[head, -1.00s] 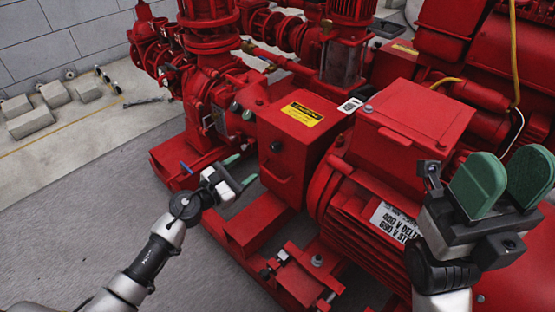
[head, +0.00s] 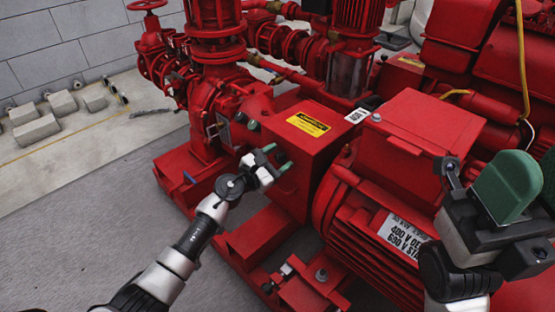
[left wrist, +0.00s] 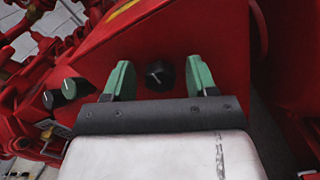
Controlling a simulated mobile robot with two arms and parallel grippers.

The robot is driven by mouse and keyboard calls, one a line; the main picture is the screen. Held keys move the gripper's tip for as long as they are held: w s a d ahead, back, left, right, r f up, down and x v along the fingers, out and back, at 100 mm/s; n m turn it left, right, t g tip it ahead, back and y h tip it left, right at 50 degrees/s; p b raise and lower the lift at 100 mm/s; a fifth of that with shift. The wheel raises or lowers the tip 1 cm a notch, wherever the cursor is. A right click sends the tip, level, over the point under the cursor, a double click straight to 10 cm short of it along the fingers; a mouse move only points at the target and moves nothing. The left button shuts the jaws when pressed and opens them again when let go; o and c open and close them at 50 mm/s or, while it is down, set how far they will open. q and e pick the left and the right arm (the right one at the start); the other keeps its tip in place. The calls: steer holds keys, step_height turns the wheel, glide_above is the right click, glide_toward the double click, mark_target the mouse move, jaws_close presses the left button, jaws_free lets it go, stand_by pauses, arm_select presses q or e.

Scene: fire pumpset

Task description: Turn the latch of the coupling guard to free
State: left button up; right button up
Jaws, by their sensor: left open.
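The coupling guard (head: 318,140) is a red box with a yellow caution label, in the middle of the head view. Its latch (left wrist: 159,75) is a round black knob with a pale mark, on the guard's face in the left wrist view. In the head view my left gripper hides the latch. My left gripper (head: 278,158) is open in front of that face; in the left wrist view its green fingers (left wrist: 160,68) stand on either side of the latch, with gaps. My right gripper (head: 526,178) is open and empty at the right, over the motor side.
Two small knobs (left wrist: 58,93) sit to the left of the guard in the left wrist view. The red finned motor (head: 370,220) is right of the guard. Red pump pipework (head: 215,85) stands behind left. The grey floor (head: 90,220) at left is open.

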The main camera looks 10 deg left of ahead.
arm_select(q)
steer(key=c, duration=0.9)
